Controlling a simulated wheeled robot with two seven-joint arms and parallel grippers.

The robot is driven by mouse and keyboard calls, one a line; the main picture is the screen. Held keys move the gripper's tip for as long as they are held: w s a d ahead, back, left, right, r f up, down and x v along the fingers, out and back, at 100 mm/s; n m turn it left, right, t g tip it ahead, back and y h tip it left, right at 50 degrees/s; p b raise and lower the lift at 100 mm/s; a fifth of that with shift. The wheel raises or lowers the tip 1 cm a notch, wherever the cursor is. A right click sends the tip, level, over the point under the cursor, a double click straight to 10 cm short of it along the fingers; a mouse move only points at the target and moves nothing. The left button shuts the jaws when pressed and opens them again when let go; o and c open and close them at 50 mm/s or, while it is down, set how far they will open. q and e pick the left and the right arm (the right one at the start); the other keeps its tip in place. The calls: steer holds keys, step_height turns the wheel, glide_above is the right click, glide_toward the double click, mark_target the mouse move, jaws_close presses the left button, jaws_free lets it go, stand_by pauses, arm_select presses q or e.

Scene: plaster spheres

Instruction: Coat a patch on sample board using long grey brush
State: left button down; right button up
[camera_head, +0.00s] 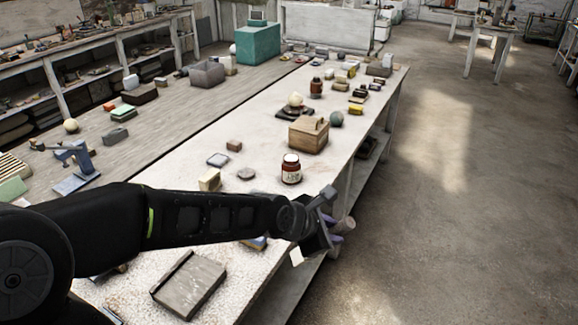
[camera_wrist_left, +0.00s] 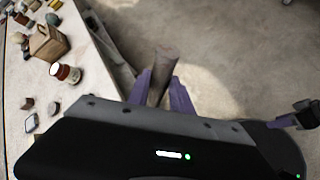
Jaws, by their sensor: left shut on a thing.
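My left gripper (camera_head: 334,231) is beyond the right edge of the long pale table, over the floor side. Its purple fingers are shut on a thick grey-brown cylindrical thing (camera_head: 344,225), which also shows between the fingers in the left wrist view (camera_wrist_left: 162,68). It looks like part of the long grey brush; I cannot make out bristles. A flat grey board with a raised strip along one edge (camera_head: 190,284) lies at the table's near end, probably the sample board. It is left of and nearer than the gripper, apart from it.
Open floor (camera_head: 440,220) lies to the right.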

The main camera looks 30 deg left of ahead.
arm_select(q)
steer(key=shift+w+a, duration=0.25)
steer(key=shift+w, duration=0.05)
arm_select(e)
steer(key=shift+o, duration=0.7)
steer(key=o, duration=0.6)
steer(key=shift+w+f+b, duration=0.1)
steer(key=shift+f+b, duration=0.3)
steer(key=shift+b, duration=0.05)
arm_select(q)
steer(key=w+a+r+n+t+y, duration=0.1)
steer(key=w+a+n+t+y, duration=0.1)
steer(key=w+a, duration=0.4)
steer(key=w+a+r+n+t+y, duration=0.1)
steer(key=w+a, duration=0.5)
steer(key=a, duration=0.7)
steer(key=shift+r+n+t+y, duration=0.25)
steer(key=shift+n+t+y, duration=0.55)
steer(key=shift+n+y, duration=0.3)
arm_select(e)
steer(key=shift+f, duration=0.25)
